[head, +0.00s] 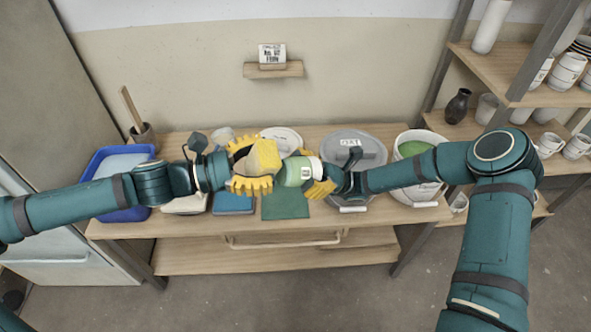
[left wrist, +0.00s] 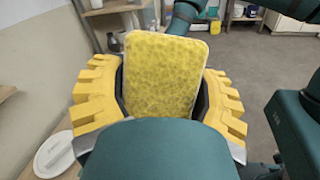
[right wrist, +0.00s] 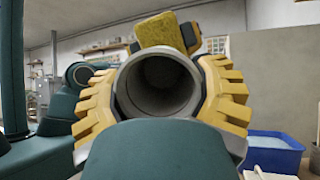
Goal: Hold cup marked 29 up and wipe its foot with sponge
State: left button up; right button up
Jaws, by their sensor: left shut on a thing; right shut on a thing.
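My left gripper (head: 250,166) is shut on a yellow sponge (head: 264,156), held above the bench; it fills the middle of the left wrist view (left wrist: 165,75). My right gripper (head: 314,173) is shut on a green and pale cup (head: 293,174), held on its side above the bench. The cup's small white label is too small to read. In the right wrist view the cup's grey open mouth (right wrist: 158,85) faces the camera, and the sponge (right wrist: 160,30) is beyond it. The foot points toward the sponge and is hidden. I cannot tell whether they touch.
The wooden bench (head: 205,229) holds a blue tub (head: 92,170) at left, a blue block (head: 233,204), a green mat (head: 286,207), a grey lidded bucket (head: 372,150) and a white bucket of green glaze (head: 425,193). Shelves with cups (head: 568,72) stand at right.

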pick_arm(q)
jog(key=shift+s+a+r, duration=0.2)
jog(key=shift+a+r, duration=0.05)
jog(key=shift+a, duration=0.45)
jog(key=shift+s+a+r, duration=0.2)
jog(key=shift+a+r, duration=0.05)
jog(key=shift+a, duration=0.4)
jog(key=shift+s+a+r, duration=0.2)
jog(key=shift+a+r, duration=0.05)
jog(key=shift+a, duration=0.45)
jog(key=a, duration=1.2)
